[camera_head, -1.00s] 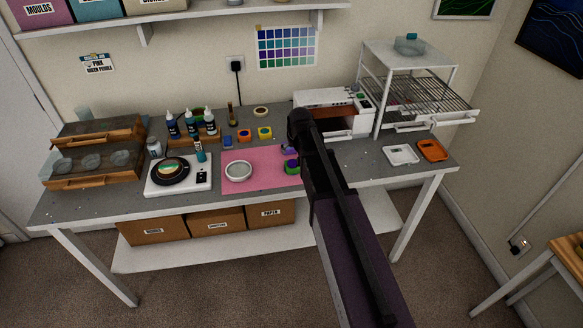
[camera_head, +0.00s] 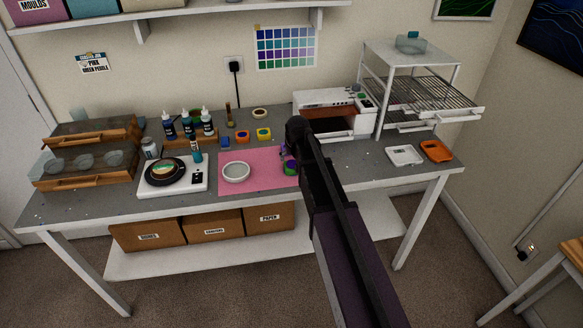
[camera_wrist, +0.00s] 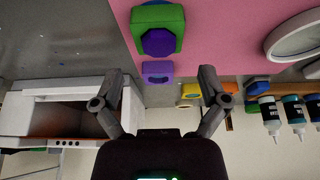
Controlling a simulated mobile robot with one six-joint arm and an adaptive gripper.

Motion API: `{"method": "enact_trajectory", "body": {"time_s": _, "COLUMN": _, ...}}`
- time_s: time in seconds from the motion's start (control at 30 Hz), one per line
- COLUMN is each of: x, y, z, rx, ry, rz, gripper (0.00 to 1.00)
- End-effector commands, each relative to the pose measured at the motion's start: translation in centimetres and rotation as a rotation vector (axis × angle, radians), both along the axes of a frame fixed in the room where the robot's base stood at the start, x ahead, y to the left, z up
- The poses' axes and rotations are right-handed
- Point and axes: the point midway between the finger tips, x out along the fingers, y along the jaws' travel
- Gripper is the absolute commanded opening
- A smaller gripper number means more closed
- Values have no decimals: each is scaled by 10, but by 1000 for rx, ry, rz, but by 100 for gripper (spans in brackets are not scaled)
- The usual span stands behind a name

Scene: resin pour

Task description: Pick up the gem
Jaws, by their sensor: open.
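A dark purple, many-sided piece (camera_wrist: 158,42), which looks like the gem, sits in or on a green square block (camera_wrist: 172,18) on the pink mat. I cannot tell how deep it sits. In the head view the green block (camera_head: 291,168) shows just left of my arm, at the mat's right side. My gripper (camera_wrist: 160,72) is open and empty, its two fingers spread wide. In the wrist view the green block is ahead of the fingertips, roughly centred between them. In the head view my arm hides most of the gripper.
A small purple block (camera_wrist: 157,72) lies beside the green one, between the fingers in the picture. The pink mat (camera_head: 262,178) also holds a white bowl (camera_head: 236,172). Orange and blue blocks (camera_head: 242,137) and bottles (camera_head: 188,124) stand behind. A white oven-like box (camera_head: 330,100) is close right.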

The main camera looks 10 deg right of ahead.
Motion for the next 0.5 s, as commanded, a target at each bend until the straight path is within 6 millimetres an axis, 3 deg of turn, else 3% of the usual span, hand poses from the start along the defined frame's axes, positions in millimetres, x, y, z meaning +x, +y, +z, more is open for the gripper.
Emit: {"method": "enact_trajectory", "body": {"time_s": 0.5, "x": 5, "y": 1, "z": -8, "rx": 0, "ry": 0, "rz": 1, "gripper": 94}}
